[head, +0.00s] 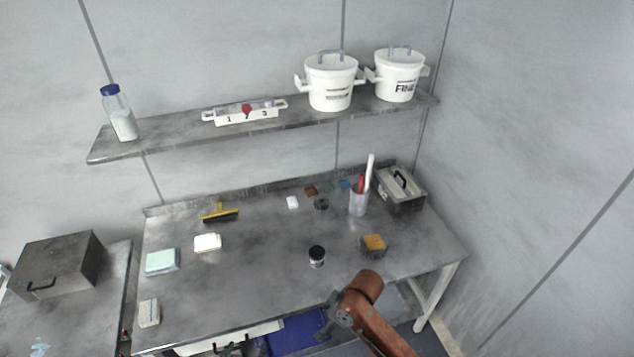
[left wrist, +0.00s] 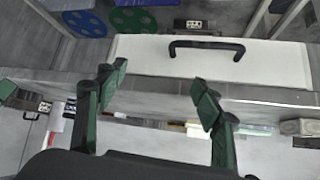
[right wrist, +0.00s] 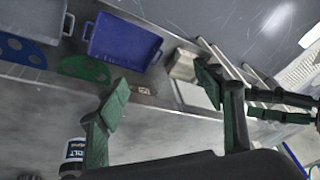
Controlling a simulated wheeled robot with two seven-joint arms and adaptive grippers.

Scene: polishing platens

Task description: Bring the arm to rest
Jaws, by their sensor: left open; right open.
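My left gripper (left wrist: 155,95) is open and empty in the left wrist view. Its two green fingers are wide apart in front of a white drawer front (left wrist: 210,60) with a black handle. My right gripper (right wrist: 160,90) is open and empty in the right wrist view, its fingers spread near the grey table's edge. In the head view an orange-brown arm link of mine (head: 385,325) rises at the lower right, by the front of the workbench (head: 265,275).
A blue bin (right wrist: 123,40) sits below the bench. A shelf (head: 185,137) with two white pots is above. The bench's front middle is clear.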

